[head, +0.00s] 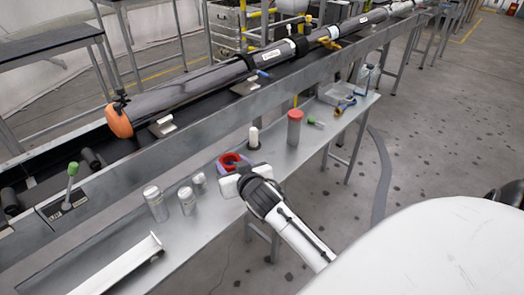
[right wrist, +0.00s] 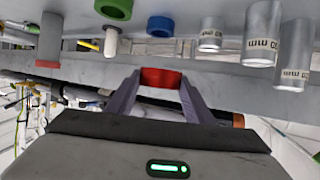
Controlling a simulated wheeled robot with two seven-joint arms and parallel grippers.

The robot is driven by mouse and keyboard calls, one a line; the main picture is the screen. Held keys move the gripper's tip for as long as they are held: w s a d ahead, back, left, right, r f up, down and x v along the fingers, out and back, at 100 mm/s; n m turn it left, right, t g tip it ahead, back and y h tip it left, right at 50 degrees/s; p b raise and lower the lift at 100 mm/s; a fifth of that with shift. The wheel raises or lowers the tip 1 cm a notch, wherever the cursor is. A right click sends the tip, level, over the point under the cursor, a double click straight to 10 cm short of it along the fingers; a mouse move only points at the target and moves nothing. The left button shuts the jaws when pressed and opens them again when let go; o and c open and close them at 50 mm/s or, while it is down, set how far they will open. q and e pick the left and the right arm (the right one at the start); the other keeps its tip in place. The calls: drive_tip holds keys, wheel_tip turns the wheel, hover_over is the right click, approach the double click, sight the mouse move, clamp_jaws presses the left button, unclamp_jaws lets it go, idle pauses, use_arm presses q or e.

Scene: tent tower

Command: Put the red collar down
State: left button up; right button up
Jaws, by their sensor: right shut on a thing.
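The red collar (head: 232,159) is a short ring over the metal side table in the head view. My right gripper (head: 230,163) is shut on it. In the right wrist view the collar (right wrist: 161,78) sits between the two purple-grey fingers (right wrist: 160,88). I cannot tell whether the collar touches the table top. My left gripper is not in view.
The side table (head: 215,225) holds several metal canisters (head: 156,204), a white peg (head: 253,138) and a red-topped grey tube (head: 294,128). The right wrist view also shows a green ring (right wrist: 115,8) and a blue ring (right wrist: 160,26). A long dark tube (head: 190,93) lies behind.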

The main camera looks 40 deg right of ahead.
drive_tip(key=f, duration=0.2)
drive_tip(key=f+b, duration=0.1)
drive_tip(key=f, duration=0.4)
drive_tip(key=shift+s+d+f, duration=0.1)
drive_tip(key=shift+d+f, duration=0.15)
drive_tip(key=shift+d, duration=0.05)
wheel_tip(320, 180, down, 4)
drive_tip(key=shift+r+b, duration=0.1)
drive_tip(key=shift+b, duration=0.6)
drive_tip(key=shift+f, duration=0.2)
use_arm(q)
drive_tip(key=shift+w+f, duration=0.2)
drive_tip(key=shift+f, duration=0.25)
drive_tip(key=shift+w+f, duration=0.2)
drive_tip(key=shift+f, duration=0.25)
use_arm(e)
drive_tip(key=shift+f, duration=0.3)
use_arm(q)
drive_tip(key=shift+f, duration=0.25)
use_arm(e)
drive_tip(key=o, duration=1.1)
drive_tip(key=shift+c, duration=0.2)
drive_tip(key=shift+r, duration=0.15)
